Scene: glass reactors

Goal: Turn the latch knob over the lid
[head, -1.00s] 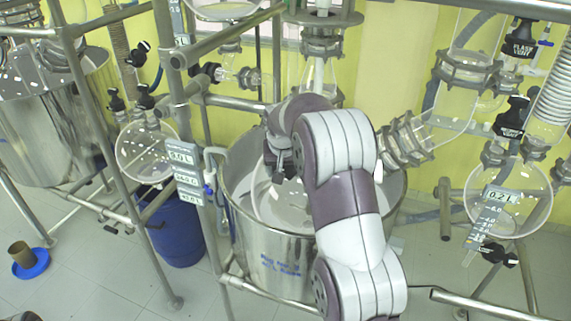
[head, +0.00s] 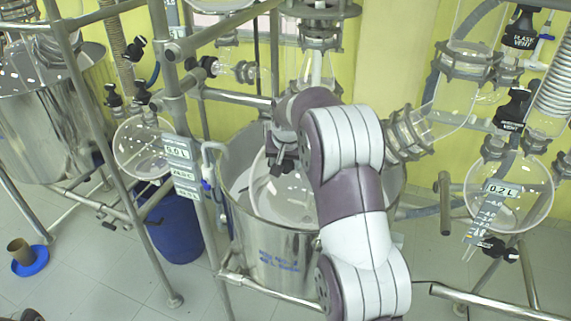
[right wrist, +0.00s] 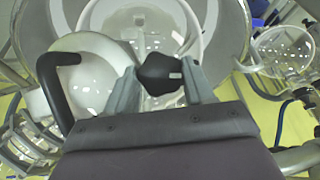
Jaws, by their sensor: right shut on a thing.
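The black latch knob (right wrist: 160,76) sits between the two grey fingers of my right gripper (right wrist: 157,88) in the right wrist view. The gripper is shut on it. A small white mark shows on the knob's right side. The pale round lid (right wrist: 90,80) with a black bar handle (right wrist: 52,90) lies behind and to the left of the knob. In the head view my right gripper (head: 280,160) reaches down into the steel vessel (head: 270,250), and the arm hides much of the vessel's right part. The knob cannot be made out there. My left gripper is not in view.
Steel frame posts (head: 180,110) stand left of the vessel. A glass flask (head: 508,195) hangs at the right and another (head: 145,148) at the left. A blue drum (head: 172,230) and a second steel vessel (head: 45,125) stand further left.

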